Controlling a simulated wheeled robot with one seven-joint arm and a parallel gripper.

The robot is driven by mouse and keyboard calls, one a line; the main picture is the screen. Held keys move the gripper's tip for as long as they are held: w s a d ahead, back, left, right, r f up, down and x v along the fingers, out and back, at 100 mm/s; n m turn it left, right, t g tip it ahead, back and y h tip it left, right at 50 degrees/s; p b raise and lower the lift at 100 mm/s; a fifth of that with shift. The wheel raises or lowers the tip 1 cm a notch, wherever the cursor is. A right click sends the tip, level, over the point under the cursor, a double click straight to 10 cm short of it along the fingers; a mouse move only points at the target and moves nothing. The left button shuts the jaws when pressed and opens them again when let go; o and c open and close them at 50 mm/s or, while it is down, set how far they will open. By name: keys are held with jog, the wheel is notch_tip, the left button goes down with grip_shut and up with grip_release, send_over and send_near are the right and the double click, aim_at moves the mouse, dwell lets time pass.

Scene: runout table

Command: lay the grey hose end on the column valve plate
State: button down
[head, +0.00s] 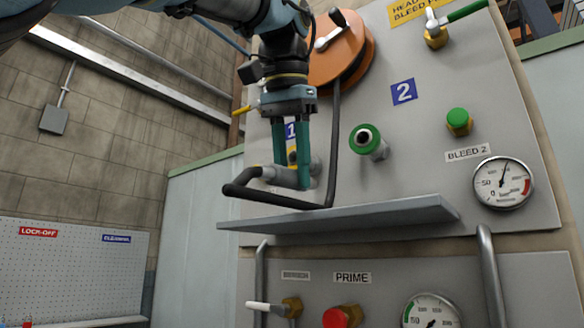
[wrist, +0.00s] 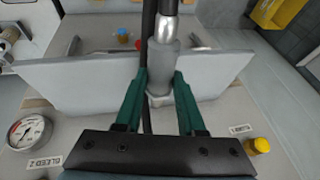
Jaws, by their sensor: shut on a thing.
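My gripper (head: 293,176) has its teal fingers pointing down and is shut on the grey hose end (head: 270,173). In the wrist view the grey hose end (wrist: 161,68) sits between the two fingers (wrist: 161,82). The black hose (head: 333,150) hangs from the orange reel, bends and loops left to the hose end. A grey plate (head: 390,212) sticks out of the panel below; I take it as the column valve plate. It also shows in the wrist view (wrist: 95,85). The hose end appears above the plate's left part; the exact gap is not clear.
The orange reel (head: 330,48) is behind my wrist. A green-ringed port (head: 368,140), a green knob (head: 459,120) and a gauge (head: 503,183) are on the panel to the right. Below the plate are a red knob (head: 341,317) and handles. The plate's top looks bare.

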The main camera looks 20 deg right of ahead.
jog(key=shift+d, duration=0.1)
jog(key=shift+w+d+f+p, duration=0.2)
jog(key=shift+w+d+p, duration=0.6)
jog(key=shift+d, duration=0.45)
jog(key=shift+w+d+f+p, duration=0.25)
jog(key=shift+w+d+p, duration=0.5)
jog(key=shift+d, duration=0.55)
jog(key=shift+w+d+f+p, duration=0.2)
jog(key=shift+w+d+p, duration=0.55)
jog(key=shift+d, duration=0.5)
jog(key=shift+s, duration=0.1)
jog(key=shift+f+b, duration=0.5)
jog(key=shift+f, duration=0.3)
jog(key=shift+c, duration=2.4)
grip_release()
jog(key=shift+o, duration=0.2)
jog(key=shift+s+f, duration=0.1)
